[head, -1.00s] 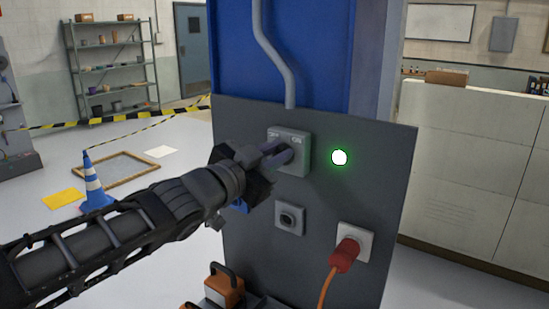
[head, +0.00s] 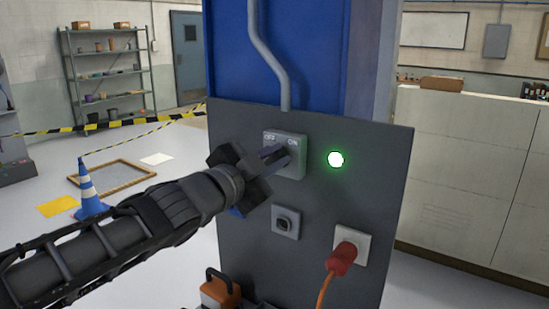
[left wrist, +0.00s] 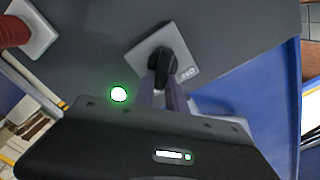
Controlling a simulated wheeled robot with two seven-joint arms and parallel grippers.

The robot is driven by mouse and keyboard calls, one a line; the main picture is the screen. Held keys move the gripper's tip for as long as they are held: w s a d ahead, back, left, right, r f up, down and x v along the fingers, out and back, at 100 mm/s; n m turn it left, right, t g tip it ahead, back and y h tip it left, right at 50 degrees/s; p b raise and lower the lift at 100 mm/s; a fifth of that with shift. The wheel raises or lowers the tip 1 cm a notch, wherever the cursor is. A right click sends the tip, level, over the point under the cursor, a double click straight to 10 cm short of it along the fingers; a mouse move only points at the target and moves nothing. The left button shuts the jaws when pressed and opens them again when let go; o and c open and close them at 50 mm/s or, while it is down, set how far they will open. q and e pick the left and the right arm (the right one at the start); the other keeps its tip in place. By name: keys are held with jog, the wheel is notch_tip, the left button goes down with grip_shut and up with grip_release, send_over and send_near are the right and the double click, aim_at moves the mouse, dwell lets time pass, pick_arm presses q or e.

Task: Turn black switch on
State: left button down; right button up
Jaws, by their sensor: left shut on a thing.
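The switch box (head: 298,141) is grey, with OFF and ON lettering, on the dark panel. It also shows in the left wrist view (left wrist: 147,47), where its black switch (left wrist: 161,68) is between the fingertips. In the head view my left gripper (head: 284,155) covers most of the black switch. My left gripper (left wrist: 162,88) is shut on the black switch. The knob appears turned toward the ON side. A round green light (head: 336,159) is lit right of the box; it also shows in the left wrist view (left wrist: 118,94). My right gripper is not in view.
Below the box are a second small socket (head: 286,222) and a red plug (head: 342,258) with an orange cable. A grey conduit (head: 271,55) runs down to the panel (head: 376,190). A blue cone (head: 88,192) stands on the floor at left.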

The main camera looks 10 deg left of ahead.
pick_arm(q)
jog(key=c, duration=1.4)
grip_release()
jog(key=shift+o, duration=0.2)
jog(key=shift+s, duration=0.1)
jog(key=p+v, duration=0.2)
jog(key=v, duration=0.5)
jog(key=shift+s, duration=0.25)
jog(key=shift+a, duration=0.1)
